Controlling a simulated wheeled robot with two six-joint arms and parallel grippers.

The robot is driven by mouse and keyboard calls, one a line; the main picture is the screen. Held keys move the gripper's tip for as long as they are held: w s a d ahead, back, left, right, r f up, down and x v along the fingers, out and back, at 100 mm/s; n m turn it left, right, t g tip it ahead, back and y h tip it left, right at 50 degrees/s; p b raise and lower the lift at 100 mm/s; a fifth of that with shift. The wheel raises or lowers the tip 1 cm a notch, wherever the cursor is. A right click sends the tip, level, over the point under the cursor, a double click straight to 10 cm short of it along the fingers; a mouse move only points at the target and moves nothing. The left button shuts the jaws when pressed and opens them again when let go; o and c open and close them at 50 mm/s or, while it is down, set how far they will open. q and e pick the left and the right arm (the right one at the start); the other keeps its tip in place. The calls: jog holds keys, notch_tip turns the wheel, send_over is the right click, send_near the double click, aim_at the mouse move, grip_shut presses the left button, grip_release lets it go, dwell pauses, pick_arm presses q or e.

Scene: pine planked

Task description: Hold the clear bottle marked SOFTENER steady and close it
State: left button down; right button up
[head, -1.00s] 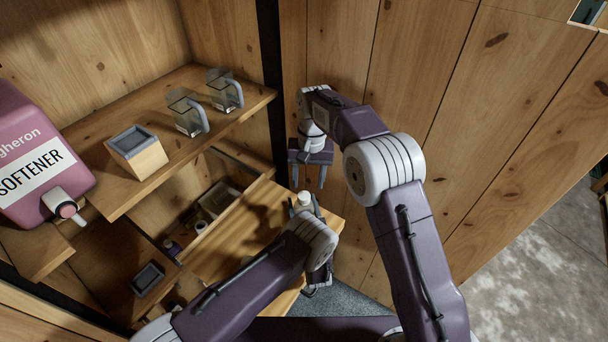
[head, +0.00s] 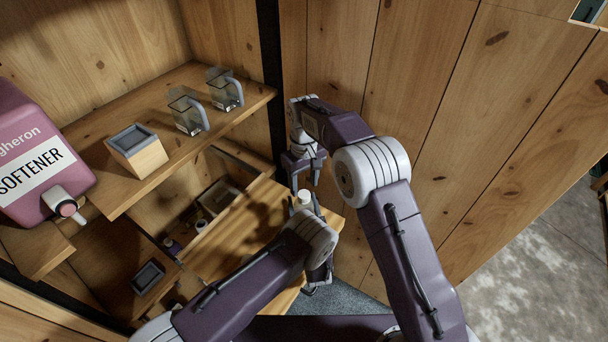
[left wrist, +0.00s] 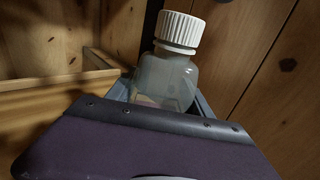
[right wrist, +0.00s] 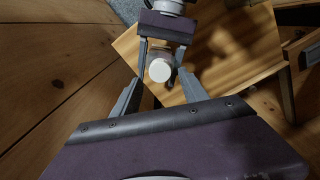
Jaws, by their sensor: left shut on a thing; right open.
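The clear bottle (left wrist: 165,80) shows in the left wrist view with a ribbed white cap (left wrist: 180,29) on its neck; I cannot tell how tight the cap is. Its label is not readable. My left gripper (right wrist: 161,62) is shut on the bottle and holds it upright, with the forearm hiding much of it in the head view. The white cap also shows in the head view (head: 304,197). My right gripper (head: 303,180) is open, pointing down just above the cap. In the right wrist view the cap lies between and beyond its fingers (right wrist: 160,92).
A wooden board (head: 235,245) lies below the bottle. A pine wall (head: 420,90) stands close on the right. At left are a shelf (head: 238,112) with jugs (head: 187,110), a wooden box (head: 137,150) and a large pink SOFTENER container (head: 35,165).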

aim_at(304, 194)
jog(key=shift+f, duration=2)
grip_shut()
jog(key=shift+o, duration=0.9)
grip_release()
notch_tip(304, 194, up, 12)
